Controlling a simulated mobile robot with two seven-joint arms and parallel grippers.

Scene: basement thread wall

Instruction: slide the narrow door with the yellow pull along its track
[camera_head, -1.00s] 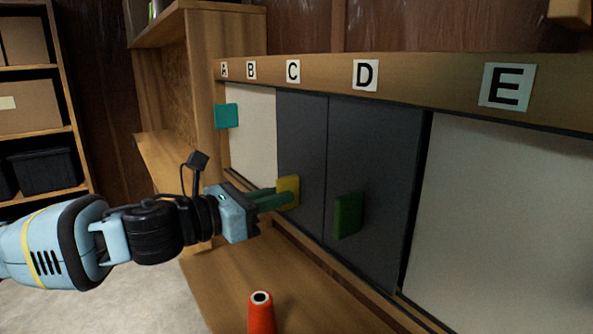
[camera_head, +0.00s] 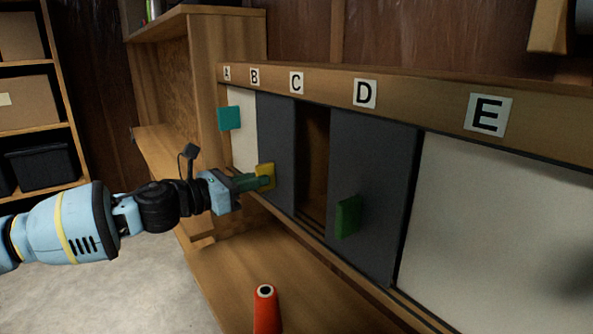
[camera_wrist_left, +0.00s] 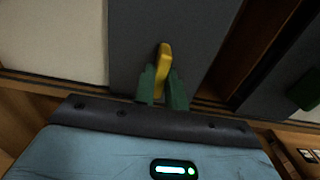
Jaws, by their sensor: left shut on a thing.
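The narrow dark grey door (camera_head: 277,138) stands in the track below the letter B, partly in front of or behind the white panel. Its yellow pull (camera_head: 266,177) is near the door's left edge. My left gripper (camera_head: 254,181) is shut on the yellow pull. In the left wrist view the green fingers (camera_wrist_left: 163,88) sit on both sides of the yellow pull (camera_wrist_left: 163,62). A dark gap (camera_head: 312,160) with brown wood inside is open to the right of the door. My right gripper is not in view.
A wider grey door (camera_head: 372,190) with a green pull (camera_head: 347,216) is right of the gap. White panels (camera_head: 243,135) carry a teal pull (camera_head: 229,118) at left. A red thread spool (camera_head: 266,310) stands on the wooden ledge (camera_head: 225,275) below.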

